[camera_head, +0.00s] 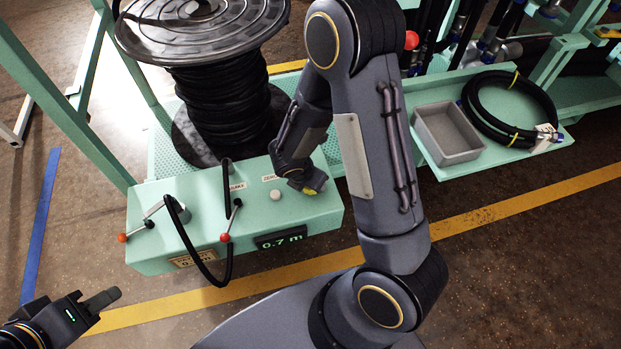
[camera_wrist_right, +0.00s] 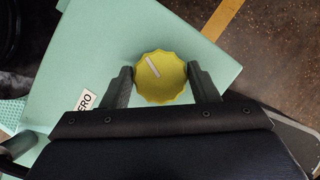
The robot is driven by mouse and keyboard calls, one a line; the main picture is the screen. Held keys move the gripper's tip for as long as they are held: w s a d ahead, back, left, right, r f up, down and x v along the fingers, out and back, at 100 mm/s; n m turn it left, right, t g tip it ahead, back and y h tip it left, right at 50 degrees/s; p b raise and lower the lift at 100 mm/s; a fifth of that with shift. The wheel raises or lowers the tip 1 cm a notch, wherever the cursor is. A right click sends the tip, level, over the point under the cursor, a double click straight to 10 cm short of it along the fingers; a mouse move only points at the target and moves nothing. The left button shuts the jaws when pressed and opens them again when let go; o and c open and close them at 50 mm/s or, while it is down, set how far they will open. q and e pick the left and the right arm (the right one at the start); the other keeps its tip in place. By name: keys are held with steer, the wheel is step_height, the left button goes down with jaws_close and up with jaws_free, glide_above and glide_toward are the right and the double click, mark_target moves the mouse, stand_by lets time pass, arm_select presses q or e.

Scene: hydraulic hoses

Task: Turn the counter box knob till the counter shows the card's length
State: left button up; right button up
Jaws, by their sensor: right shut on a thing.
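The counter box (camera_head: 160,240) is mint green, and its dark display (camera_head: 281,239) reads 0.7 m in green. A card (camera_head: 195,258) on its front face is partly hidden by a black hose, and its text is hard to read. The yellow knob (camera_head: 317,187) sits at the box's right end. In the right wrist view the knob (camera_wrist_right: 160,78) shows a white mark pointing up and left. My right gripper (camera_wrist_right: 160,82) is shut on the knob, one finger on each side. My left gripper (camera_head: 104,300) is empty at the lower left, away from the box; its jaw gap is unclear.
A hose reel (camera_head: 215,100) stands behind the box. A white button (camera_head: 275,195) and red-tipped levers (camera_head: 225,237) are on the box. A grey bin (camera_head: 447,133) and a coiled hose (camera_head: 508,110) lie on the shelf at right. The floor in front is clear.

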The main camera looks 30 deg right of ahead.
steer(key=o, duration=1)
steer(key=shift+c, duration=0.2)
steer(key=p+v, duration=0.3)
steer(key=v, duration=0.4)
steer(key=shift+a+r, duration=0.15)
steer(key=shift+r, duration=0.2)
steer(key=shift+s, duration=0.1)
